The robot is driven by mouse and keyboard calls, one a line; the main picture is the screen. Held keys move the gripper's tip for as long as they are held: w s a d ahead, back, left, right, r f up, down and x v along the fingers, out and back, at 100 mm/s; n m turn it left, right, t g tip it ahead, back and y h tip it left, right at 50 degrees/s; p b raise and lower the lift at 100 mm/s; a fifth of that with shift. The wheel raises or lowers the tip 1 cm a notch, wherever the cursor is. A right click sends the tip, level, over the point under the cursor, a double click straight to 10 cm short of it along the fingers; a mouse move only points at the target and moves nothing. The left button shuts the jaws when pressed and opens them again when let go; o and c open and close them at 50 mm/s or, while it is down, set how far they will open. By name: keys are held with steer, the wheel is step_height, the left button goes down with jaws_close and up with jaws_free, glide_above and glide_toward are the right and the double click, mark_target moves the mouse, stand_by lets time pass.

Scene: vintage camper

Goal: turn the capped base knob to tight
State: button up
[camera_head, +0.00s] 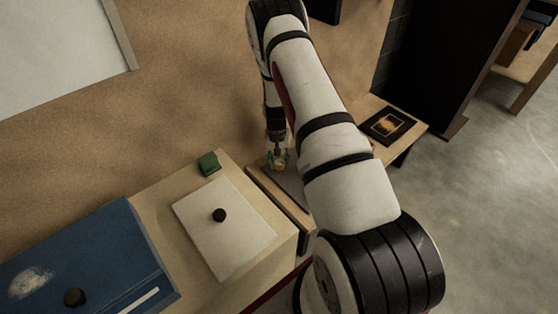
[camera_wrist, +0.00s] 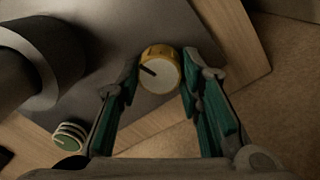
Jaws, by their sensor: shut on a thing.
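A yellow-sided knob (camera_wrist: 166,53) with a pale face and a dark pointer mark is in the wrist view, on a grey plate (camera_wrist: 125,22). The mark points to the upper left of the face. My gripper (camera_wrist: 160,80) has its green-padded fingers on both sides of this knob and is shut on it. In the head view my gripper (camera_head: 279,160) reaches down over the grey plate (camera_head: 290,184), and only a bit of yellow shows between the fingers. I cannot read any tight marking.
A smaller green-topped knob (camera_wrist: 68,140) and a large grey cylinder (camera_wrist: 62,60) stand left of my gripper in the wrist view. The head view shows a green block (camera_head: 209,163), a white panel with a black knob (camera_head: 219,215) and a blue box (camera_head: 90,260). A wall rises behind.

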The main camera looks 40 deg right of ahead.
mark_target(277, 161)
steer(key=shift+m, duration=0.3)
steer(key=o, duration=1.2)
steer(key=r, duration=1.2)
steer(key=shift+w+a, duration=0.2)
steer(key=shift+a, duration=0.05)
